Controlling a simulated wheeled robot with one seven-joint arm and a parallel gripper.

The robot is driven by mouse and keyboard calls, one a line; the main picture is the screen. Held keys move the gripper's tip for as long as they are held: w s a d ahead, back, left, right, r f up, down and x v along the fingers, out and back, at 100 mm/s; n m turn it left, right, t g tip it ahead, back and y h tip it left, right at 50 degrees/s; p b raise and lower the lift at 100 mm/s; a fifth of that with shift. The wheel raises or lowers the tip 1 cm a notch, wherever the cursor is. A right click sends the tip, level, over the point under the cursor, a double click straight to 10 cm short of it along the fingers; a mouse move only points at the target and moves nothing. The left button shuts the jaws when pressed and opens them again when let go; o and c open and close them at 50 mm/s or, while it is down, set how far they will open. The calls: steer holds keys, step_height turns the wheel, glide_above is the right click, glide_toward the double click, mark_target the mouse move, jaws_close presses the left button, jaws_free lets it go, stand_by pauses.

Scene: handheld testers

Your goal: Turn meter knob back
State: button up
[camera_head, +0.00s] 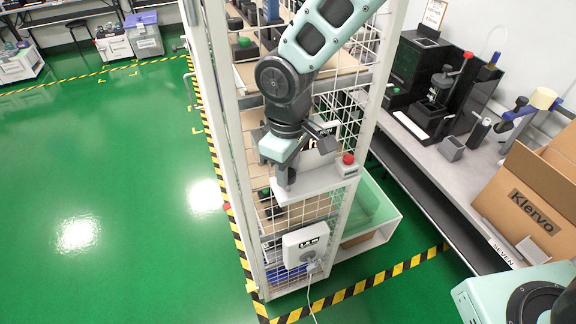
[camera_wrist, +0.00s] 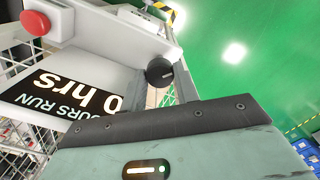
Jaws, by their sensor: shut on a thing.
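The meter knob (camera_wrist: 160,71) is round and black with a light pointer line. My gripper (camera_head: 286,178) reaches down onto the tester in the head view and hides the knob there. In the wrist view my gripper (camera_wrist: 162,88) has its two grey fingers on either side of the knob, shut on it.
A red button (camera_wrist: 35,22) sits beside the display; it also shows in the head view (camera_head: 348,159). White mesh (camera_head: 290,215) surrounds the rack. A lower meter box (camera_head: 305,244) hangs outside with a cable.

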steer(key=shift+w+r+n, duration=0.1)
steer(key=shift+n, duration=0.3)
steer(key=shift+a, duration=0.1)
steer(key=o, duration=1)
steer(key=shift+c, duration=0.2)
